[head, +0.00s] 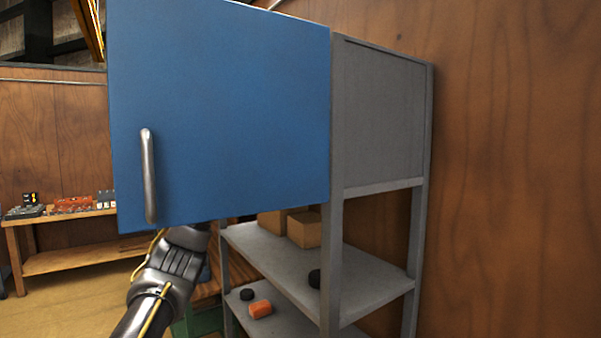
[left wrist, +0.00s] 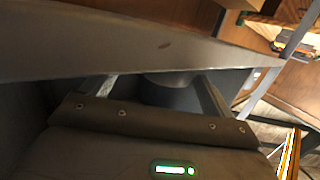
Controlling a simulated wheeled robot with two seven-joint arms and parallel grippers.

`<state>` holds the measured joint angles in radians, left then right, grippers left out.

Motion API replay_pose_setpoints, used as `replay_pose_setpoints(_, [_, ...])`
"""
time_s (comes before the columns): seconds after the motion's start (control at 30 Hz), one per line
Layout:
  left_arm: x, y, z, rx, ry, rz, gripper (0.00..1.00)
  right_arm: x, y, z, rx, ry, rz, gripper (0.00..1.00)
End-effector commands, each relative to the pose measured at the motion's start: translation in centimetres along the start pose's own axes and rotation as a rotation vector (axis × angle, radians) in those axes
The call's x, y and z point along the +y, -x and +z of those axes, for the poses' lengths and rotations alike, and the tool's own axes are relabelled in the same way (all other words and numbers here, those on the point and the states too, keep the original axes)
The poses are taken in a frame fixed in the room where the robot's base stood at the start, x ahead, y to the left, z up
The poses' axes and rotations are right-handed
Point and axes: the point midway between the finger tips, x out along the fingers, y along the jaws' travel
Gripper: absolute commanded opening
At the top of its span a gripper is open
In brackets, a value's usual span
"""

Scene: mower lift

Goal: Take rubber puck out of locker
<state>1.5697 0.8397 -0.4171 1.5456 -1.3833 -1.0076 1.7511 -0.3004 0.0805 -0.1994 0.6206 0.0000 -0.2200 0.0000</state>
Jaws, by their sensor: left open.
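The locker is a grey metal unit with a blue door (head: 230,110) that has a silver handle (head: 149,175). The door stands swung out towards me and hides the locker's inside in the head view. My left arm reaches up behind the door, so its gripper is hidden there. In the left wrist view my left gripper (left wrist: 155,90) is open inside a grey compartment. A dark grey rounded thing, seemingly the rubber puck (left wrist: 172,80), shows between its fingers, partly hidden by the gripper body. I cannot tell whether the fingers touch it. My right gripper is not in view.
Below the locker, open shelves (head: 370,290) hold cardboard boxes (head: 305,229), black round pieces (head: 247,295) and an orange block (head: 260,310). A wooden wall stands close at the right. A workbench (head: 70,261) with tools is at the far left, with open floor before it.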

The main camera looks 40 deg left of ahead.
Motion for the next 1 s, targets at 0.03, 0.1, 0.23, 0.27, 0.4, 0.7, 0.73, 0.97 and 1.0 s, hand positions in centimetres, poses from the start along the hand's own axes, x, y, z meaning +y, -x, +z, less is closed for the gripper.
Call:
replay_pose_setpoints(0.03, [0.2,-0.1,-0.1,0.005,0.002,0.004,0.87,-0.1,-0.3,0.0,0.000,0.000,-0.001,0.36])
replay_pose_setpoints(0.1, [0.2,-0.1,-0.3,0.011,0.001,0.003,0.87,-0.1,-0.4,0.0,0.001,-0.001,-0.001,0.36])
replay_pose_setpoints(0.23, [0.0,-0.2,-0.6,0.014,-0.002,0.000,0.87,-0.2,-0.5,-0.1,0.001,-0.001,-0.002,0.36])
replay_pose_setpoints(0.27, [0.0,-0.2,-0.6,0.014,-0.002,0.000,0.87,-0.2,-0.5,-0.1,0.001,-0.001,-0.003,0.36])
replay_pose_setpoints(0.4, [0.0,-0.2,-0.6,0.015,-0.002,0.000,0.87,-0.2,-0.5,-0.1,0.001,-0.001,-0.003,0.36])
replay_pose_setpoints(0.7, [-0.2,-1.1,0.1,0.001,0.005,0.004,0.87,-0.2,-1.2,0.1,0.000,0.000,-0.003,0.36])
replay_pose_setpoints(0.73, [-0.2,-1.3,0.3,-0.004,0.006,0.005,0.87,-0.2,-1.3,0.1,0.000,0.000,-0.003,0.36])
replay_pose_setpoints(0.97, [-0.9,-3.3,0.0,-0.013,0.001,-0.001,0.87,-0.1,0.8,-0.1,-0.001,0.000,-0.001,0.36])
replay_pose_setpoints(1.0, [-0.9,-3.7,0.0,-0.013,0.002,0.000,0.87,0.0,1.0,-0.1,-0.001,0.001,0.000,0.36])
